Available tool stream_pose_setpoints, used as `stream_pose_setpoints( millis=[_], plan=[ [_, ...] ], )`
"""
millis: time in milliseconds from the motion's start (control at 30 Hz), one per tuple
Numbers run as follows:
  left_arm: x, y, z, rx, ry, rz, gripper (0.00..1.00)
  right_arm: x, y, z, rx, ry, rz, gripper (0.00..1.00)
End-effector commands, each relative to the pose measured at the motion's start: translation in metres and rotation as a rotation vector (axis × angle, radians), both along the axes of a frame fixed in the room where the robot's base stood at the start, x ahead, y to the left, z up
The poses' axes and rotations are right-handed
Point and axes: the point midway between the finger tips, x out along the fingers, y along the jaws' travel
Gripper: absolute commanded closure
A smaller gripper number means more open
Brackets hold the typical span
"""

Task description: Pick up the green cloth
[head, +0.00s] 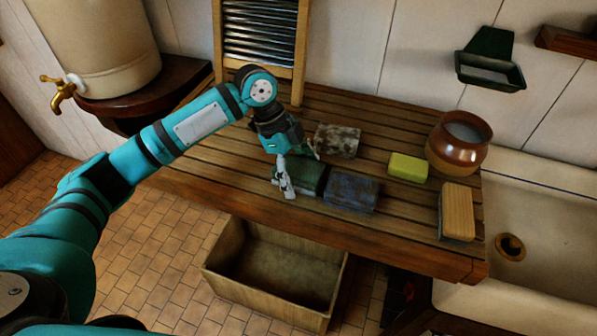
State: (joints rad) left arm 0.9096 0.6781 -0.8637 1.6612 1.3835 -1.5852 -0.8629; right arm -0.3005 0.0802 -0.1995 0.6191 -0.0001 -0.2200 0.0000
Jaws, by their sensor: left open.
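The green cloth (310,181) is a dark green folded block lying on the slatted wooden counter (240,180), near its front edge. My left gripper (297,168) is open and points down at the cloth, with one finger in front of its left part and the other at its far side. The finger and gripper hide part of the cloth; I cannot tell whether they touch it. My right gripper is not in view.
A folded blue cloth (352,193) lies close to the right of the green one, and a mottled grey-brown cloth (338,141) behind. A yellow-green sponge (408,167), brush (457,212) and brown pot (459,145) stand farther right, beside the sink (550,215). A washboard (258,40) stands behind; an open wooden crate (225,250) is below.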

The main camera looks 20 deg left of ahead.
Motion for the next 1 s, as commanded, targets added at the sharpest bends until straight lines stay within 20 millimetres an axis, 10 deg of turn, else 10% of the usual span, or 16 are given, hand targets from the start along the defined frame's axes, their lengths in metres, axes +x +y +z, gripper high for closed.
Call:
stream_pose_setpoints(
  millis=[467, 1000],
  plan=[
    [-0.0001, -0.0001, -0.0028, 0.0, 0.001, 0.0, 0.1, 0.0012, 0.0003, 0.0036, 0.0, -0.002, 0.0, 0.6],
    [-0.001, -0.0001, -0.004, 0.001, 0.004, -0.002, 0.72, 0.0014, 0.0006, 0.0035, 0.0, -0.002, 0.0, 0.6]
  ],
)
